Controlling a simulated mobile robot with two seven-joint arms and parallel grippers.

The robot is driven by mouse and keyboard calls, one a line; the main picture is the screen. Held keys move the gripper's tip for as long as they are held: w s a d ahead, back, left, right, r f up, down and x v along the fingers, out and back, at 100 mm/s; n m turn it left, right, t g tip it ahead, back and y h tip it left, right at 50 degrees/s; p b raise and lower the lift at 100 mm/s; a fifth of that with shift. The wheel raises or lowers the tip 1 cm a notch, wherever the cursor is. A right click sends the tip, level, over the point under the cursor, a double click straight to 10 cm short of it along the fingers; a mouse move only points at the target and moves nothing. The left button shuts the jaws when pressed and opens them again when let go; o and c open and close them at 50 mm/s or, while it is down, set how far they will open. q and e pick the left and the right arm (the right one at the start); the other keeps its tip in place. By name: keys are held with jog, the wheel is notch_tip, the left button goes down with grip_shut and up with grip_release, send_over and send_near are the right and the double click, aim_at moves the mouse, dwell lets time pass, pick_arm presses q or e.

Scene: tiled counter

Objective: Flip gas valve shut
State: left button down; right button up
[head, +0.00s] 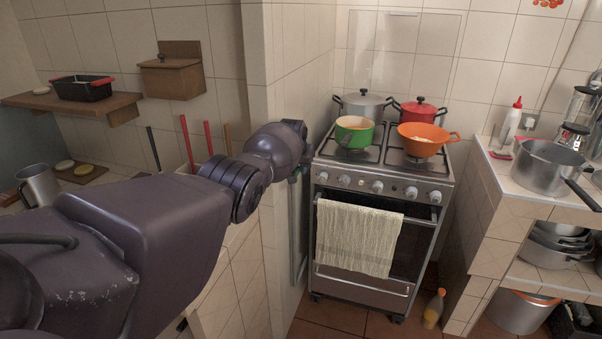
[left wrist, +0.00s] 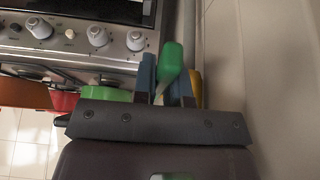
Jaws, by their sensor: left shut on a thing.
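The gas valve shows in the left wrist view as a green handle (left wrist: 171,62) with a small yellow part (left wrist: 196,88) beside it. A grey pipe (left wrist: 187,25) runs along the wall there. My left gripper (left wrist: 166,82) is shut on the green handle, with one blue finger on each side of it. In the head view my left gripper (head: 300,168) is at the wall corner, left of the stove, and mostly hidden behind my wrist. Only a little green shows there. My right gripper is in neither view.
The stove (head: 375,255) stands just right of my left gripper, with knobs along its front and a towel (head: 357,240) on its door handle. Several pots, including a green one (head: 354,132), stand on top. A bottle (head: 433,309) stands on the floor.

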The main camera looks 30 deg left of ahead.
pick_arm(q)
jog(key=shift+g+b, duration=0.4)
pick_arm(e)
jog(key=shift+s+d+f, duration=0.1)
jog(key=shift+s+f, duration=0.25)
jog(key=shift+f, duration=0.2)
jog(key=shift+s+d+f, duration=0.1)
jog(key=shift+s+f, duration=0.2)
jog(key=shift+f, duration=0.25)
pick_arm(q)
jog(key=shift+r, duration=0.1)
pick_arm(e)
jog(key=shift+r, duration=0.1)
pick_arm(q)
jog(key=c, duration=1.4)
grip_release()
jog(key=shift+c, duration=0.2)
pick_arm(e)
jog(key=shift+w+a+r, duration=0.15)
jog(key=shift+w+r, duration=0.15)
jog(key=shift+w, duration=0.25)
pick_arm(q)
jog(key=shift+r, duration=0.1)
